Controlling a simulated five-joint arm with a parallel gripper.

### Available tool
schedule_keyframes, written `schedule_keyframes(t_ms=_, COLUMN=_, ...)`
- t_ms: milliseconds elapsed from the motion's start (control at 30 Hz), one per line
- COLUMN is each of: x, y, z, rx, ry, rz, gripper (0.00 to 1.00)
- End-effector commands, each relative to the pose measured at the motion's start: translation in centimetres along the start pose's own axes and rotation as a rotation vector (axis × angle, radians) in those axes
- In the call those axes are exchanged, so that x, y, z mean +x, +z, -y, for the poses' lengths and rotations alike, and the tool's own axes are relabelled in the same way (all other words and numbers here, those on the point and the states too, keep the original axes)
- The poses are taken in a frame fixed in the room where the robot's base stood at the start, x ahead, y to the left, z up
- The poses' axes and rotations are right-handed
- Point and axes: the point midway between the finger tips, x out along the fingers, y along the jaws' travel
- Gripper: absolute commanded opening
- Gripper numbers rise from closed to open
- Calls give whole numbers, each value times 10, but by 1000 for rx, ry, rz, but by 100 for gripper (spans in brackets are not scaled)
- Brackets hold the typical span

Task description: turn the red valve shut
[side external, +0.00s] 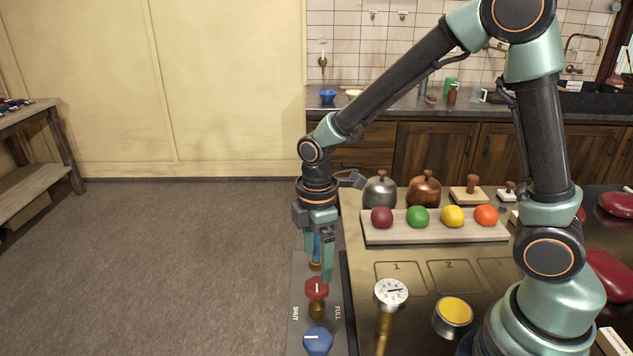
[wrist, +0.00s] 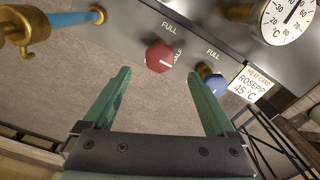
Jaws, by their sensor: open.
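Whether a fingertip touches the valve I cannot tell.
A blue valve (side external: 318,341) stands in front of the red one, its mark toward SHUT. A dial thermometer (side external: 390,293) and a yellow button (side external: 454,312) stand to the right. A board (side external: 480,235) with several coloured balls lies behind. A blue pipe (wrist: 75,19) shows at upper left.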

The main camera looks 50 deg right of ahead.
Motion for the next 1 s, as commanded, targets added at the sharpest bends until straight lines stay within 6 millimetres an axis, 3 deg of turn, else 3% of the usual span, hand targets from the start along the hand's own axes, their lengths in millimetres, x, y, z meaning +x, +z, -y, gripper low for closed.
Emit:
schedule_keyframes(t_ms=200, x=41, y=1, z=1, rx=1, ry=-4, rz=3, gripper=91)
schedule_keyframes(t_ms=400, x=62, y=0, z=0, rx=2, ry=-2, rz=1, gripper=91)
schedule_keyframes(t_ms=833, x=69, y=0, z=0, rx=2, ry=1, rz=0, gripper=91)
schedule_keyframes(t_ms=1000, x=69, y=0, z=0, rx=2, ry=1, rz=0, gripper=26)
